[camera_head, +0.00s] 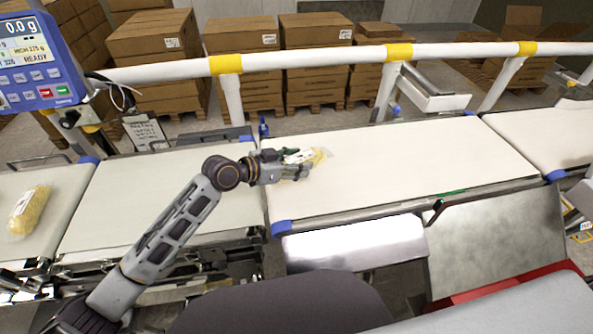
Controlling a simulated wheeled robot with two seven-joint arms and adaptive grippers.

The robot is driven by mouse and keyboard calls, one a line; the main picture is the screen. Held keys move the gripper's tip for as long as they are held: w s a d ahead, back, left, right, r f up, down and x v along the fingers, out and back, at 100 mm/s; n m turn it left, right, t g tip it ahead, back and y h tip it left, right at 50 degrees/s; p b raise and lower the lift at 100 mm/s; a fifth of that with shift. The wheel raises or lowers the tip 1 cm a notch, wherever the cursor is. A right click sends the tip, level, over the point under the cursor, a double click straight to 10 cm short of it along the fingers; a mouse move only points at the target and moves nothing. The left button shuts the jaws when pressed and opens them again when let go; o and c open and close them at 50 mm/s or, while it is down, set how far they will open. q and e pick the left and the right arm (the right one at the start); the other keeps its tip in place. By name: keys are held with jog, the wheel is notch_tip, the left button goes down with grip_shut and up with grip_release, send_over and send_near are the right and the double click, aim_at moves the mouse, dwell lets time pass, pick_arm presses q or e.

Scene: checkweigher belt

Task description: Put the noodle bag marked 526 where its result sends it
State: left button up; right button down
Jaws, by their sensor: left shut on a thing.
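My left gripper (291,165) is shut on a noodle bag (318,156), clear and yellow with a white label. It holds the bag over the left end of the middle belt (400,170). I cannot tell whether the bag touches the belt, and its number is too small to read. Another yellow noodle bag (29,210) with a white label lies on the far left belt (62,187). The weigher display (25,30) at the top left reads 0.0 g and READY. My right gripper is not in view.
A white rail (310,62) with yellow bands runs behind the belts, with stacked cartons (240,35) beyond it. A metal chute (490,240) and a red-edged bin (500,280) are at the front right. The middle belt's right part is clear.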

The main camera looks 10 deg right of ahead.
pick_arm(q)
jog(key=shift+f, duration=1.6)
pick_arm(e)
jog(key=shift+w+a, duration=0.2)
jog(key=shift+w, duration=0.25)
pick_arm(q)
jog(key=shift+f, duration=0.15)
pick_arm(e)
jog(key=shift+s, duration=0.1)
pick_arm(q)
jog(key=o, duration=1.3)
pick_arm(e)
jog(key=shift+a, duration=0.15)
pick_arm(q)
jog(key=shift+a, duration=0.1)
